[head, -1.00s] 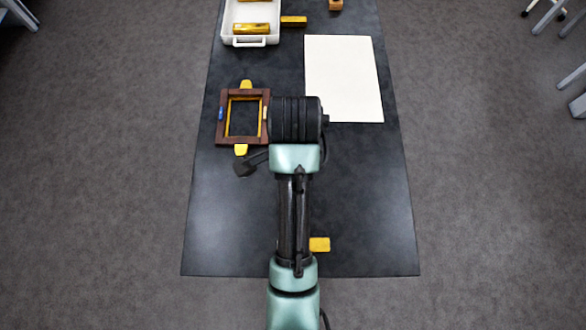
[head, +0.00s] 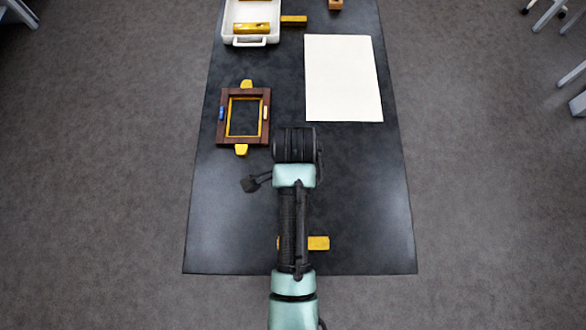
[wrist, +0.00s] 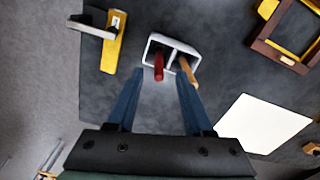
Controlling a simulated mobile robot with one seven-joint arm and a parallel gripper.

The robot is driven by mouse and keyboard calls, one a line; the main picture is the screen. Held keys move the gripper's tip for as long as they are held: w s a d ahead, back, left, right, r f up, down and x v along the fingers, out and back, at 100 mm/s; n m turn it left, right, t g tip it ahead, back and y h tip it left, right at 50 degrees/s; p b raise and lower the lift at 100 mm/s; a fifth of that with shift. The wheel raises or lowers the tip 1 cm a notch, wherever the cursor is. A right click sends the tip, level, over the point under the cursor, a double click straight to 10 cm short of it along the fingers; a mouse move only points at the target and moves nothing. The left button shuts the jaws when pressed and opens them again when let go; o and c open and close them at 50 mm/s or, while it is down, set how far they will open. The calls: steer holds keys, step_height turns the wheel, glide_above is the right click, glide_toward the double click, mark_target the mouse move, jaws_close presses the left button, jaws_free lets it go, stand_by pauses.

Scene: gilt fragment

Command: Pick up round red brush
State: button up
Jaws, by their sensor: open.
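In the wrist view the round red brush (wrist: 158,66) stands in a small white holder (wrist: 192,50), its red handle pointing towards my gripper. A second brush with a wooden handle (wrist: 187,69) stands in the holder's other compartment to the right. My gripper (wrist: 158,76) is open, with one dark blue finger on each side of the red handle as seen; how far above it they are I cannot tell. Nothing is held between the fingers. In the head view the holder, both brushes and my fingers are hidden by my arm.
A yellow piece (wrist: 113,43) with a grey handle (wrist: 90,27) lies left of the holder. A brown picture frame (head: 262,118), a white sheet (head: 343,78) and a white tray (head: 250,40) lie farther along the dark table (head: 370,200).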

steer(key=shift+s+f+p, duration=0.1)
steer(key=shift+f+p, duration=0.45)
steer(key=shift+f, duration=1.65)
jaws_close()
